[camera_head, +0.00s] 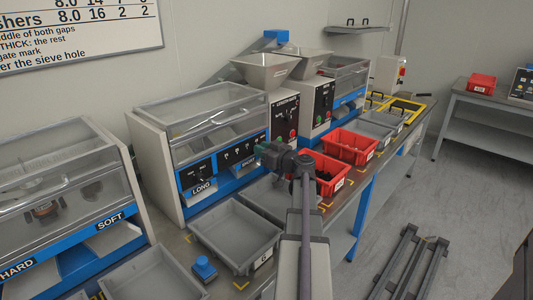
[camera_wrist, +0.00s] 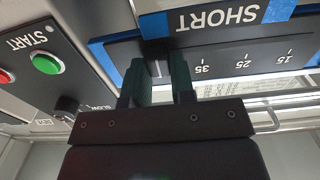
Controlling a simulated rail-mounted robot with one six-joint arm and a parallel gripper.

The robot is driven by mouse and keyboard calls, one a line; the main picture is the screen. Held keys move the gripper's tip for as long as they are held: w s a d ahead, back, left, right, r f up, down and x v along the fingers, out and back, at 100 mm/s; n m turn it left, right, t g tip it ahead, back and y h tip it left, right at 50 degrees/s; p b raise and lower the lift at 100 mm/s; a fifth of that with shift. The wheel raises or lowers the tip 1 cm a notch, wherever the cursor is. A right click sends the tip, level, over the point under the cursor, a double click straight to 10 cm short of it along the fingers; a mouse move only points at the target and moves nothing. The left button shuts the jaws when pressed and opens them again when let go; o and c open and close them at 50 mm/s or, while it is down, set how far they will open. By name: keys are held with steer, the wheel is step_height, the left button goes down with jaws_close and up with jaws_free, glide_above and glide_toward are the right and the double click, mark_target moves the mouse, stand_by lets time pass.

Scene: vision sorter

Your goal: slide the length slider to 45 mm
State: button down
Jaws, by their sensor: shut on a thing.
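The length slider's dark knob (camera_wrist: 157,66) with a white index line shows upside down in the wrist view, on a black scale strip (camera_wrist: 225,55) below the word SHORT. My gripper (camera_wrist: 158,84) is shut on the knob, one dark green finger on each side. The marks 35, 25 and 15 read from left to right beside it. The knob is left of 35, on the higher-number side; its exact reading is hidden by the knob and fingers. In the head view my gripper (camera_head: 268,152) reaches the sorter's blue front, and the knob is hidden.
A panel with a green START button (camera_wrist: 46,63) is left of the slider in the wrist view. In the head view, an empty grey tray (camera_head: 237,235) and red bins (camera_head: 349,146) stand on the bench around my arm. A blue-handled thing (camera_head: 204,266) lies in front.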

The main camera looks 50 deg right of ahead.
steer(key=shift+d, duration=0.3)
steer(key=c, duration=1)
jaws_free()
steer(key=shift+d, duration=0.1)
steer(key=shift+o, duration=0.2)
steer(key=shift+s, duration=0.1)
steer(key=s, duration=1)
steer(key=shift+s, duration=0.35)
